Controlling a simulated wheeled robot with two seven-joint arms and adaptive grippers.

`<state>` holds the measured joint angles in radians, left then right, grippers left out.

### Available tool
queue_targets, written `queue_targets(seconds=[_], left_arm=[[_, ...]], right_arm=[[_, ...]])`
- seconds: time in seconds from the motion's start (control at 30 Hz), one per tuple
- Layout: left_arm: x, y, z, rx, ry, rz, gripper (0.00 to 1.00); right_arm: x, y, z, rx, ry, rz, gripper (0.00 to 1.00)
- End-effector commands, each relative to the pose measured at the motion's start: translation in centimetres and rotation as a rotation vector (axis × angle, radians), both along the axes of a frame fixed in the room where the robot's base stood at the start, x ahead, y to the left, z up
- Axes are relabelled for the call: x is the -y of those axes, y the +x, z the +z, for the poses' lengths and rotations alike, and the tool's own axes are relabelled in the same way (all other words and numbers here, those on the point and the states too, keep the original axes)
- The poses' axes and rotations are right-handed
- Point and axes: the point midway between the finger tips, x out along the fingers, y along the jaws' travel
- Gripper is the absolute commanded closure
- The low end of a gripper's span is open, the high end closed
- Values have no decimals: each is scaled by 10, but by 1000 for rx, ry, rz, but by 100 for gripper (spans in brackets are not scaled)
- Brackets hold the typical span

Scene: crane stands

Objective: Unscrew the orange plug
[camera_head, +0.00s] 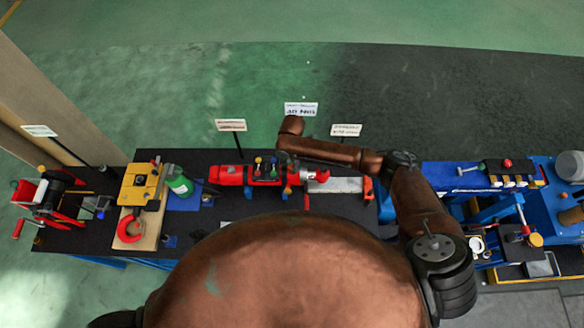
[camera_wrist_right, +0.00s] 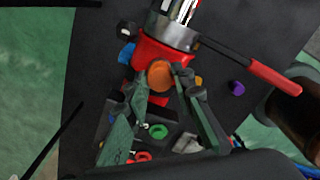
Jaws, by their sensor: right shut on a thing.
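The orange plug (camera_wrist_right: 160,75) shows as a round orange face on the front of a red body (camera_wrist_right: 150,55) with a silver collar, in the right wrist view. My right gripper (camera_wrist_right: 163,78) has its two dark fingertips on either side of the plug and is shut on it. In the head view my right arm reaches over the red device (camera_head: 235,175) on the bench, and the gripper (camera_head: 293,172) is small and mostly hidden under the wrist. The plug cannot be made out clearly there. My left gripper is not in view.
A red-handled lever (camera_wrist_right: 272,77) sticks out to the right of the device. A purple knob (camera_wrist_right: 237,88) lies beside it. Small signs stand along the back edge.

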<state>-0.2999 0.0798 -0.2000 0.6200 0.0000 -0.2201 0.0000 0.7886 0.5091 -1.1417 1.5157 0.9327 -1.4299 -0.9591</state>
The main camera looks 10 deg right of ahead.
Motion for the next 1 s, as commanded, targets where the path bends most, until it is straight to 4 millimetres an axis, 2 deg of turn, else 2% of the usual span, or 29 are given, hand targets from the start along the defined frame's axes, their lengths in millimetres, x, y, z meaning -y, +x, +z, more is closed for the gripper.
queue_targets(seconds=[0.23,0.83,1.0], left_arm=[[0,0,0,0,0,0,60],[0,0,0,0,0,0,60],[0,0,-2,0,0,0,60]], right_arm=[[0,0,0,0,0,0,100],[0,0,2,1,0,9,100],[1,1,2,1,-2,193,100]])
